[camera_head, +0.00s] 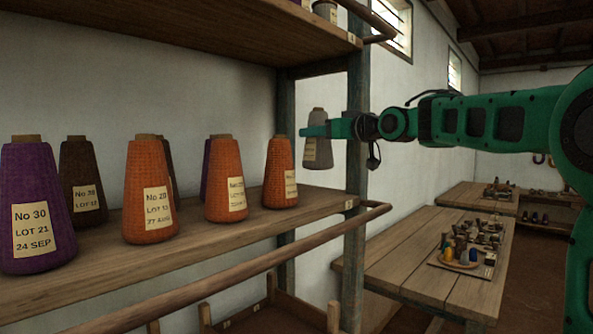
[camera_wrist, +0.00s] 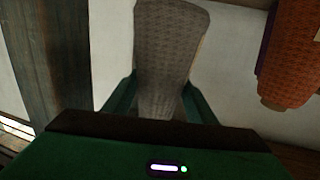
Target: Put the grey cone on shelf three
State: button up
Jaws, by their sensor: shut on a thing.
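The grey cone (camera_head: 318,152) hangs upright in my gripper (camera_head: 314,131), with a pale label on its side. My gripper is shut on its upper part, and the cone also shows between the fingers in the wrist view (camera_wrist: 168,50). In the head view the cone appears above the right end of the middle shelf (camera_head: 325,196), right of the nearest orange cone, with a gap under its base. The small tag on that shelf's edge is too small to read surely. The upper shelf (camera_head: 200,22) has a tag that looks like 4.
Orange cones (camera_head: 280,172), a purple cone (camera_head: 38,208) and brown cones (camera_head: 82,180) stand on the middle shelf. A post (camera_head: 357,180) and a front rail (camera_head: 230,270) bound the rack. An orange cone (camera_wrist: 292,60) is right in the wrist view. Wooden tables (camera_head: 400,270) stand behind.

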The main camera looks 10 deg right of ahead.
aim_at(318, 159)
jog(key=f, duration=0.7)
jog(key=shift+a+f, duration=0.2)
jog(key=o, duration=1.2)
jog(key=v, duration=1.2)
jog(key=shift+d+f, duration=0.1)
jog(key=shift+f, duration=0.05)
jog(key=shift+s, duration=0.1)
